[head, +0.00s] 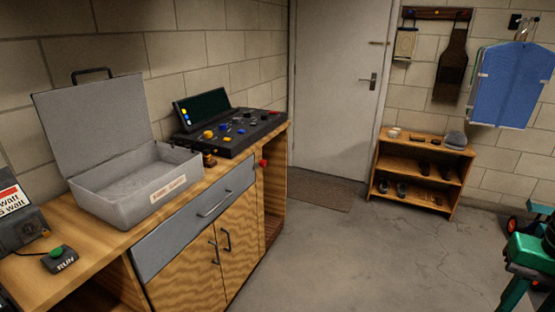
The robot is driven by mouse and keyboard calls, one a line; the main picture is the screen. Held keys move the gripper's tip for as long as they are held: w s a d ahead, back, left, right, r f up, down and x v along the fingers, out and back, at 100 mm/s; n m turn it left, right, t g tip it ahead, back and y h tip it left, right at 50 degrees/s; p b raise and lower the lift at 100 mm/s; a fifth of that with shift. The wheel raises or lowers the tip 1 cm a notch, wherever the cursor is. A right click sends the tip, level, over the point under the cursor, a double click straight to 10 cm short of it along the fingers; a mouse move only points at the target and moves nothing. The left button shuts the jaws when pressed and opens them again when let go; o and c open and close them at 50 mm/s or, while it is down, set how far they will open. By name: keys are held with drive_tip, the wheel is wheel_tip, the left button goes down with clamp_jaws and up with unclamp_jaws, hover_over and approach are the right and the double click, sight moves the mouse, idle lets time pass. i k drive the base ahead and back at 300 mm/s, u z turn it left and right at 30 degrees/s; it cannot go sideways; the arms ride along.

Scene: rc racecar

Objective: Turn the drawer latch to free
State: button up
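The grey drawer (190,226) is in the upper front of the wooden workbench, left of the middle of the head view. It looks shut and has a dark bar handle (213,204). A small red knob (263,163) sticks out at the bench front, just right of the drawer's right end. It may be the drawer latch, but its turned position is too small to tell. A small brass-and-red piece (209,160) stands on the bench top above the drawer. My gripper is not in view.
On the bench top (100,240) are an open grey case (120,205), a black control panel (230,132) and a green RUN button (57,252). Cupboard doors (205,275) are below the drawer. Green equipment (528,250) stands far right. The concrete floor (340,255) between is clear.

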sight(262, 163)
drive_tip(key=u, duration=0.25)
drive_tip(key=i, duration=1.25)
drive_tip(key=u, duration=0.85)
drive_tip(key=i, duration=0.65)
drive_tip(key=u, duration=0.35)
